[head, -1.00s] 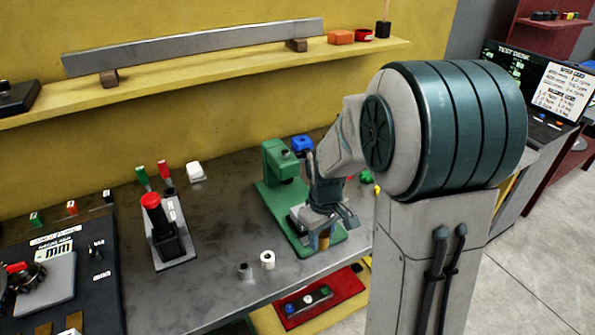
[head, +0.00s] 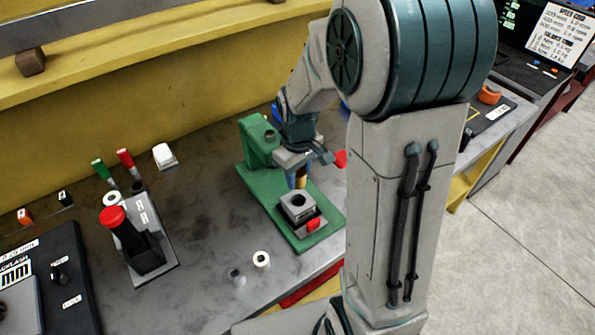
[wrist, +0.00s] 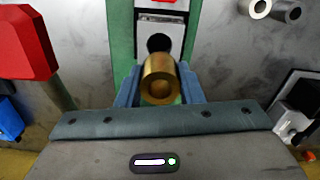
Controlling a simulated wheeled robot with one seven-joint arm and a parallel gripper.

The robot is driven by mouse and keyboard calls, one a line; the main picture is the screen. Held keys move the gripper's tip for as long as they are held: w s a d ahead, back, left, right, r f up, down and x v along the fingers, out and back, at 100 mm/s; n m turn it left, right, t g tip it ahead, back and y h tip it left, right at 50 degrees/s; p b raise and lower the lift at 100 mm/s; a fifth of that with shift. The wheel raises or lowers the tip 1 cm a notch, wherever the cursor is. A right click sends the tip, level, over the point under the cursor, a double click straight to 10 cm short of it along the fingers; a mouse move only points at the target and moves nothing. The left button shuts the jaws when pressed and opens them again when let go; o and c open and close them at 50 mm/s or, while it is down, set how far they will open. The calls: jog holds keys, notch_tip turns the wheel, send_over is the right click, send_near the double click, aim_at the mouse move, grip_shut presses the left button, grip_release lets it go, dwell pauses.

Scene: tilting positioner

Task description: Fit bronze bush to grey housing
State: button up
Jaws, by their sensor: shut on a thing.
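The bronze bush (head: 300,180) is held upright between the fingers of my gripper (head: 303,167), just above and behind the grey housing (head: 291,213) in the head view. The housing is a square block with a dark round bore, and it sits on the green fixture (head: 256,183). In the wrist view the bush (wrist: 159,80) is between the blue fingers of my gripper (wrist: 160,90). The housing (wrist: 146,28) lies beyond it there, and the bush overlaps the near edge of the bore. Bush and housing look apart in the head view.
A red part (head: 313,224) is at the housing's front. A white ring (head: 261,261) and a grey ring (head: 236,277) stand on the bench in front of the fixture. A red-topped press (head: 113,217) stands at the left. Bare bench lies between.

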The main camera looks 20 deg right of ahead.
aim_at(299, 172)
jog(key=shift+f, duration=0.15)
jog(key=shift+f+b, duration=2.5)
jog(key=shift+f, duration=0.3)
jog(key=shift+f+b, duration=0.9)
jog(key=o, duration=1.3)
jog(key=shift+c, duration=0.2)
notch_tip(299, 172, up, 14)
jog(key=shift+f+b, duration=0.1)
jog(key=shift+b, duration=0.2)
jog(key=s+f+m+t, duration=0.1)
jog(key=s+m+t, duration=0.2)
jog(key=s, duration=1.1)
jog(key=m, duration=0.2)
jog(key=shift+s+f+m, duration=0.15)
jog(key=shift+s+m, duration=0.05)
jog(key=shift+m, duration=0.1)
